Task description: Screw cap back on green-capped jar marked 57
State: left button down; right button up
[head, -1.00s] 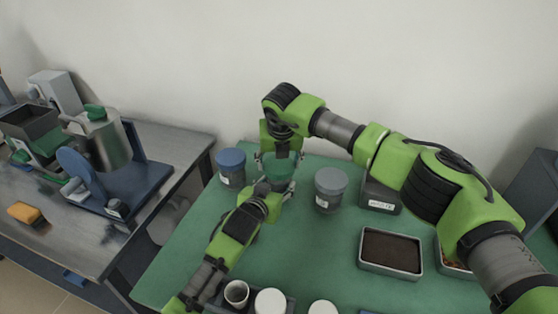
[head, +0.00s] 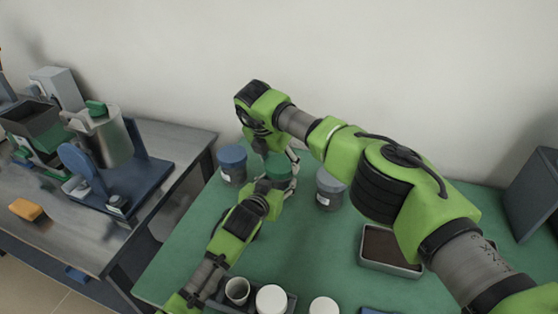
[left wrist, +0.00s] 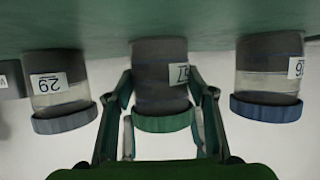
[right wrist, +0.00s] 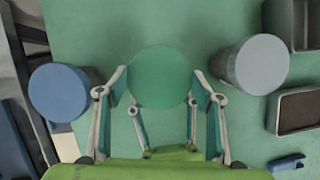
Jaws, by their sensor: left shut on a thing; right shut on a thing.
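The jar marked 57 (left wrist: 160,80) shows upside down in the left wrist view, with its green cap (left wrist: 164,122) on the jar's mouth. How tightly the cap sits cannot be seen. My left gripper (head: 271,187) is shut on the jar body, its fingers (left wrist: 163,110) on either side. My right gripper (head: 279,160) comes from above and is shut on the green cap, which shows from the top in the right wrist view (right wrist: 160,77) between the fingers (right wrist: 162,105). In the head view the arms partly hide the green cap (head: 279,168).
A blue-capped jar (head: 232,165) stands close on the left and a grey-capped jar (head: 330,188) close on the right. A tray of dark material (head: 388,250) lies further right. White-capped containers (head: 271,299) and a cup (head: 237,290) stand at the front.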

pick_arm(q)
jog(key=shift+f, duration=0.1)
pick_arm(e)
jog(key=o, duration=0.8)
jog(key=shift+r, duration=0.1)
jog(key=shift+r, duration=2.2)
jog(key=shift+o, duration=0.3)
jog(key=o, duration=0.5)
